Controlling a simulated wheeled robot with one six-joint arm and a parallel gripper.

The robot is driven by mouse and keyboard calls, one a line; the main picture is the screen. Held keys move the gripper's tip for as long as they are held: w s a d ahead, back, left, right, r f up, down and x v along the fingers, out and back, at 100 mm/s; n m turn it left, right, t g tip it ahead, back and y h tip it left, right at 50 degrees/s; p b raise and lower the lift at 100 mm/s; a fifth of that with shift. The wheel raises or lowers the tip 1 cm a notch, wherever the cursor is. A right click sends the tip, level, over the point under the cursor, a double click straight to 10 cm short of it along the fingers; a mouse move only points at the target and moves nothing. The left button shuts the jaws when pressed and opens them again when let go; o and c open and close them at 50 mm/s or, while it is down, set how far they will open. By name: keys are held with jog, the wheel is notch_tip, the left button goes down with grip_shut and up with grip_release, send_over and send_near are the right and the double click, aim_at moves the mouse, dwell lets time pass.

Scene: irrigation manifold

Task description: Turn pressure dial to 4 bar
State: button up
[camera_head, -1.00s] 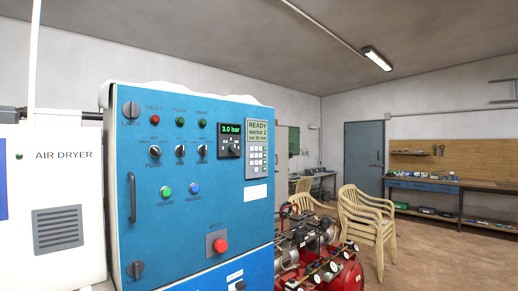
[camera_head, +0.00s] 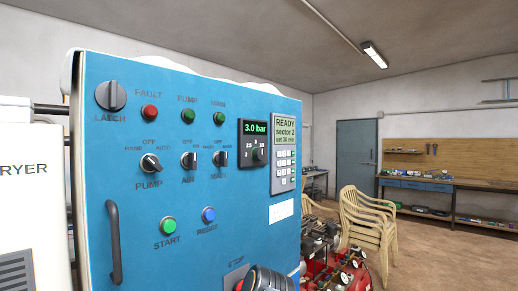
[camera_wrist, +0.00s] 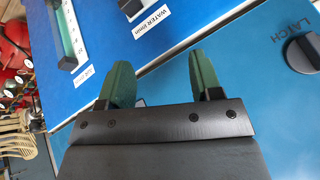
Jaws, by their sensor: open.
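The pressure dial (camera_head: 256,155) is a small black knob on the blue control panel (camera_head: 150,85), with a scale around it. The green display (camera_head: 255,128) above it reads 3.0 bar. In the wrist view my gripper (camera_wrist: 160,78) has its two green fingers apart, with nothing between them. The dial does not show in the wrist view. A dark part of my arm shows at the bottom of the head view, partly covering the red stop button.
Selector knobs for pump (camera_head: 151,162), air and main sit left of the dial, with lamps above. Green start (camera_head: 168,225) and blue reset (camera_head: 208,215) buttons are below. A keypad (camera_head: 284,162) is right of the dial. A red compressor (camera_head: 345,270) and chairs (camera_head: 370,220) stand right of the cabinet.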

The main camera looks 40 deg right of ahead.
jog(key=w+d+r+t, duration=0.2)
jog(key=d+r, duration=0.2)
jog(key=r, duration=0.4)
jog(key=n+t+p, duration=0.4)
jog(key=t, duration=0.6)
send_near(262, 153)
jog(key=w+p, duration=0.1)
jog(key=w, duration=0.1)
jog(key=w+p, duration=0.1)
jog(key=w, duration=0.2)
jog(key=w+a+p, duration=0.1)
jog(key=w, duration=0.2)
jog(key=shift+a+p, duration=0.15)
jog(key=shift+p, duration=0.25)
jog(key=shift+w+a, duration=0.1)
jog(key=shift+w, duration=0.45)
jog(key=c, duration=0.9)
